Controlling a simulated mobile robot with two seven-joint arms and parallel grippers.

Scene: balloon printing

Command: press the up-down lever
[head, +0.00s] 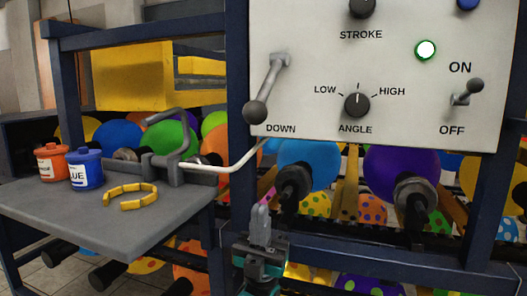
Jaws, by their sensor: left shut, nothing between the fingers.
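The up-down lever (270,82) is a grey arm with a dark ball knob (257,111) on the white control panel (310,65). It slants down to the left, with the knob beside the DOWN label. My left gripper (260,215) is below the panel, under the lever and apart from it. Its grey fingers point up and are shut with nothing between them. My right gripper does not show.
The panel also has an ANGLE knob (357,104), an on-off switch (467,93) and a lit green-rimmed lamp (426,49). Balloons fill the machine behind.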

